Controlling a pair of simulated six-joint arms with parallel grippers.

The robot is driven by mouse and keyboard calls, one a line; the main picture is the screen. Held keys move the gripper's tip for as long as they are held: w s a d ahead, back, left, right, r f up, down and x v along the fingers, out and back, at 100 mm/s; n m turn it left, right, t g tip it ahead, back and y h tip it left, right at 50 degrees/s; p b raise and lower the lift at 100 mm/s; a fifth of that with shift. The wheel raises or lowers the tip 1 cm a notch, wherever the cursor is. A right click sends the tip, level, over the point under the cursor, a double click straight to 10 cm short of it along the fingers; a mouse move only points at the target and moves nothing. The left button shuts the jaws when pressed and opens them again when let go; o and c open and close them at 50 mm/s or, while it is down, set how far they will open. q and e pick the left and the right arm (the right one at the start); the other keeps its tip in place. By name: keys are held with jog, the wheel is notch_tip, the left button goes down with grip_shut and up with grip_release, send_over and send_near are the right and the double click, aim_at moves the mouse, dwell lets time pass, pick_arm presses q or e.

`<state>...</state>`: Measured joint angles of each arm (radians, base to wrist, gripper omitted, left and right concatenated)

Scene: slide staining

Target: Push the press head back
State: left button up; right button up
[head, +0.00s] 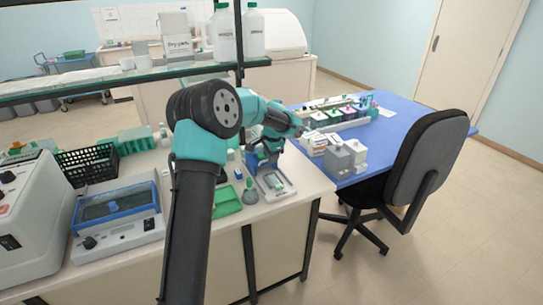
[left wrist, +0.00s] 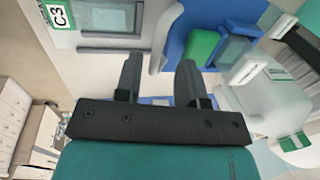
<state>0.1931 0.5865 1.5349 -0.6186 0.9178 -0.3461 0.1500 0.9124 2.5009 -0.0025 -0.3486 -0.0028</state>
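The press (head: 273,184) stands near the bench's right end, with a pale grey base plate and blue upper parts. In the left wrist view its blue part (left wrist: 178,40) lies just beyond my fingers, beside a green block (left wrist: 203,46). A pale plate labelled C3 (left wrist: 62,18) shows at upper left there. My left gripper (left wrist: 160,64) has its two dark fingers apart, with nothing seen held between them. In the head view the left arm reaches over the bench, its wrist above the press and partly hiding it. I cannot tell whether the fingers touch it. My right gripper is not in view.
A green tray (head: 227,201) and a grey flask (head: 250,192) stand left of the press. A blue-framed bath (head: 117,208) and a black basket (head: 88,164) are further left. Grey boxes (head: 340,158) stand on the blue desk at right. A shelf with bottles (head: 224,36) is behind.

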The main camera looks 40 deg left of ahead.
pick_arm(q)
jog(key=shift+r, duration=0.1)
notch_tip(320, 180, up, 17)
jog(key=s+d, duration=0.1)
jog(key=d, duration=0.1)
jog(key=shift+s+d, duration=0.25)
jog(key=shift+d, duration=0.15)
dwell(0.5)
